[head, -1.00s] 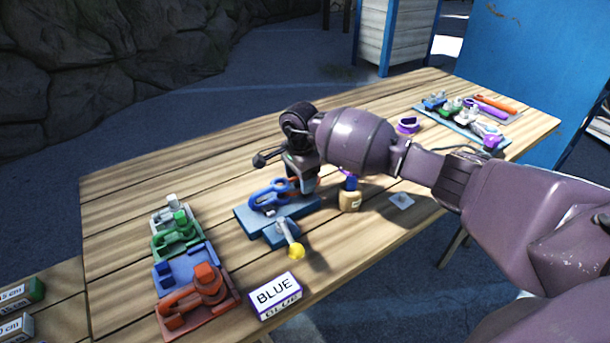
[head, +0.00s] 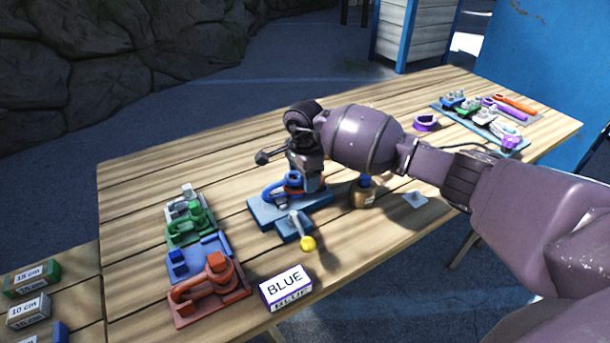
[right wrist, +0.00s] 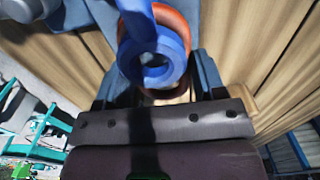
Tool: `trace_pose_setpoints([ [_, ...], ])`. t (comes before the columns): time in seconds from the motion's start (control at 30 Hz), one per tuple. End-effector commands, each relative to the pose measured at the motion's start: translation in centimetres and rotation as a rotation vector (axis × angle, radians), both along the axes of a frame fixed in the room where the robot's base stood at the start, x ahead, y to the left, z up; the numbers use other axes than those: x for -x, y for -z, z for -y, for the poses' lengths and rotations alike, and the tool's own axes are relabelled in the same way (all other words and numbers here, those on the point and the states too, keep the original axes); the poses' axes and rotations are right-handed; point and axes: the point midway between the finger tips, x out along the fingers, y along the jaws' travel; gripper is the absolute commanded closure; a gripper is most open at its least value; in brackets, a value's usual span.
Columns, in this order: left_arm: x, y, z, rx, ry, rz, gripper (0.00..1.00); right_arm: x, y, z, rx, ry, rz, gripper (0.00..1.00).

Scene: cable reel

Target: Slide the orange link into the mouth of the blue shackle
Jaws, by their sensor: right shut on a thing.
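The blue shackle (head: 275,190) lies on a blue stand (head: 262,212) on the wooden table. My right gripper (head: 311,184) is at the shackle's right end. It is shut on the orange link (head: 293,178), of which only a small part shows in the head view. In the right wrist view the orange link (right wrist: 174,20) is a ring between the fingers (right wrist: 157,85). The blue shackle (right wrist: 155,66) overlaps it and covers much of it. Whether the link is fully inside the mouth I cannot tell. My left gripper is not in view.
A box marked BLUE (head: 286,287) and a yellow-ended lever (head: 307,243) are in front of the stand. A rack with red, blue, green and grey parts (head: 232,292) is at left. A tan bottle (head: 363,195) stands close right of the gripper.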

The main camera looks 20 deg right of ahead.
Motion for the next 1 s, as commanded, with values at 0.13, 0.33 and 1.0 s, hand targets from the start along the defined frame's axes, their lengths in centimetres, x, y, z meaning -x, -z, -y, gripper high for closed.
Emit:
trace_pose_setpoints([
  [0.13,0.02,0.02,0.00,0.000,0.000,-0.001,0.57,-0.04,-0.08,-0.03,0.000,0.000,0.001,0.75],
  [0.33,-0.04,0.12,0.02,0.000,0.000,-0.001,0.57,-0.04,0.02,-0.01,0.000,-0.001,0.001,0.75],
  [1.0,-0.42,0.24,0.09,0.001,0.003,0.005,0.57,-0.03,0.23,0.00,0.000,-0.001,0.001,0.18],
])
